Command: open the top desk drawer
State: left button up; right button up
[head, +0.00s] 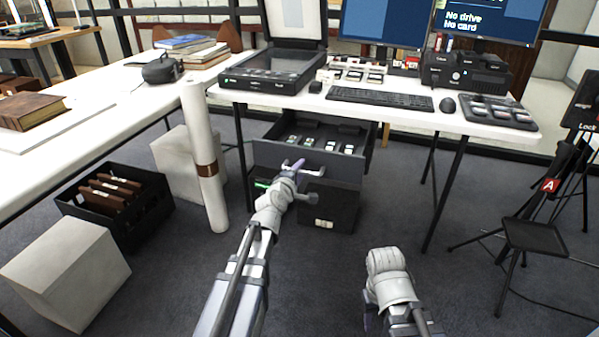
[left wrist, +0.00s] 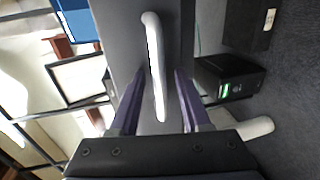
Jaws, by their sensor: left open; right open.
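The top desk drawer (head: 268,153) stands pulled out under the white desk, with several small items showing inside it. Its pale bar handle (head: 312,172) is partly hidden by my left gripper (head: 291,166), which is at the drawer front. In the left wrist view the handle (left wrist: 153,60) lies across the dark drawer front (left wrist: 120,30), and its end reaches between the spread fingers of my left gripper (left wrist: 160,80). Neither finger is seen closed on it. My right gripper (head: 369,314) is low at the front, away from the drawer, open and mostly hidden.
A lower drawer unit (head: 335,206) stands beneath. The desk (head: 400,112) carries a scanner (head: 272,70), a keyboard (head: 380,98) and monitors. A pale roll (head: 203,155) stands left of the drawer; a black crate (head: 118,205) and pale boxes are further left.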

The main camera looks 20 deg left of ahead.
pick_arm(q)
jog(key=shift+s, duration=0.1)
jog(key=p+v, duration=0.1)
jog(key=v, duration=0.6)
jog(key=shift+s, duration=0.35)
jog(key=shift+d, duration=0.1)
